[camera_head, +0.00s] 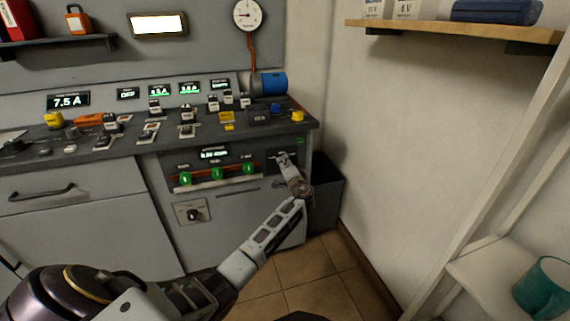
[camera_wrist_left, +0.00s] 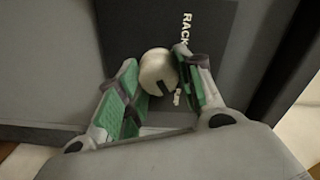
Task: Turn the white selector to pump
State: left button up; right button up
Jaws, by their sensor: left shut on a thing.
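The white selector (camera_wrist_left: 158,70) is a round white knob with a dark pointer mark on its lower right, in the left wrist view. In the head view my left gripper (camera_head: 284,160) is at the right end of the grey console's front panel, and hides the selector there. My right gripper is not in view.
The console (camera_head: 100,160) carries several switches and lit displays. A dark bin (camera_head: 328,185) stands beside the console. A wooden shelf (camera_head: 455,30) hangs on the right wall.

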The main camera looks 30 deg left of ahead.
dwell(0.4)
pick_arm(q)
jog(key=o, duration=1)
jog(key=shift+o, duration=0.2)
jog(key=shift+s+d, duration=0.1)
jog(key=shift+d, duration=0.05)
jog(key=v, duration=1.1)
jog(key=shift+s+d, duration=0.25)
jog(key=shift+s, duration=0.05)
jog(key=shift+f, duration=0.1)
